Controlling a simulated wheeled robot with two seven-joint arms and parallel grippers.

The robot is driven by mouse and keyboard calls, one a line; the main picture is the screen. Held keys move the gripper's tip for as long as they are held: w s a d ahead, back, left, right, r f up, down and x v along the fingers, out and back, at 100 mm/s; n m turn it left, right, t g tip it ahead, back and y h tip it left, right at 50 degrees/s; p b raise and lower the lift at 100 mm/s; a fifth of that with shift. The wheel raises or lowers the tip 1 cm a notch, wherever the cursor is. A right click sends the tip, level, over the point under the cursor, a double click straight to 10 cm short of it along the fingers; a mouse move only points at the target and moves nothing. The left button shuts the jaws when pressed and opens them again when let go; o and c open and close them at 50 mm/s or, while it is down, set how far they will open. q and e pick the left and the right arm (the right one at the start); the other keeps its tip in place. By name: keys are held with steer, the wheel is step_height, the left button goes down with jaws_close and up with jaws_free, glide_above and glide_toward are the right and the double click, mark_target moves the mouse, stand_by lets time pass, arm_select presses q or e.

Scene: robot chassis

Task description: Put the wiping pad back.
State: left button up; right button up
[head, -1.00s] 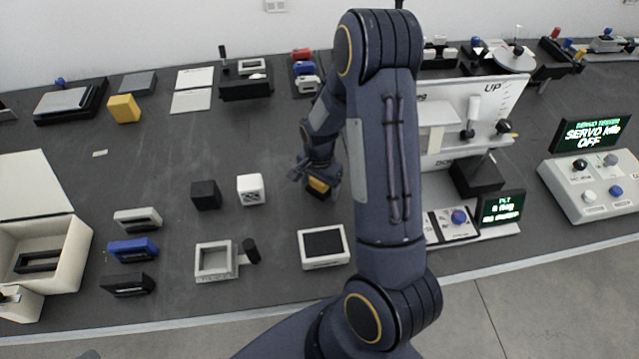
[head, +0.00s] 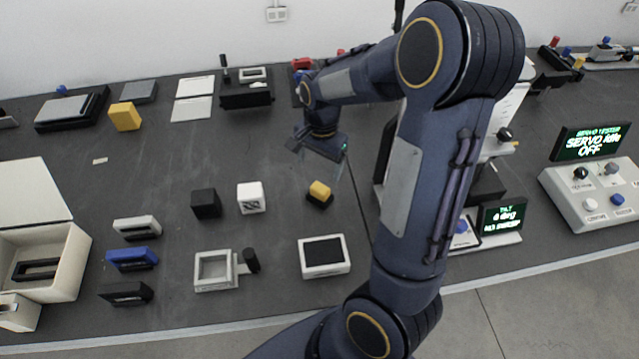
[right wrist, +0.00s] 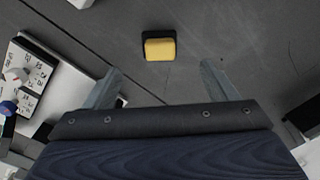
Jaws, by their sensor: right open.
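A small pad with a yellow top and a dark base (head: 319,193), which looks like the wiping pad, lies on the dark table in the head view. It also shows in the right wrist view (right wrist: 159,47), ahead of the fingertips and between their lines. My right gripper (head: 319,155) is open and empty, behind and above the pad and apart from it. Its two spread fingers show in the right wrist view (right wrist: 160,82). My left gripper is in neither view.
A black cube (head: 206,204) and a white cube (head: 251,198) stand left of the pad. A white frame with a dark panel (head: 324,257) is in front of it. A yellow block (head: 125,117) lies farther back left. The table between is clear.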

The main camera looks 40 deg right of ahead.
steer(key=s+a+r+n+t+y, duration=0.1)
steer(key=s+a+r+n+t, duration=0.1)
steer(key=s+a+r+n, duration=0.3)
steer(key=s+a+r+n+t+y, duration=0.2)
steer(key=s+a+r+n, duration=0.3)
steer(key=s, duration=0.7)
steer(key=a+n+t, duration=0.1)
steer(key=a+n, duration=0.1)
steer(key=a, duration=0.1)
steer(key=shift+s+a+n, duration=0.15)
steer(key=shift+a+n, duration=0.05)
steer(key=shift+n, duration=0.1)
steer(key=shift+r, duration=0.15)
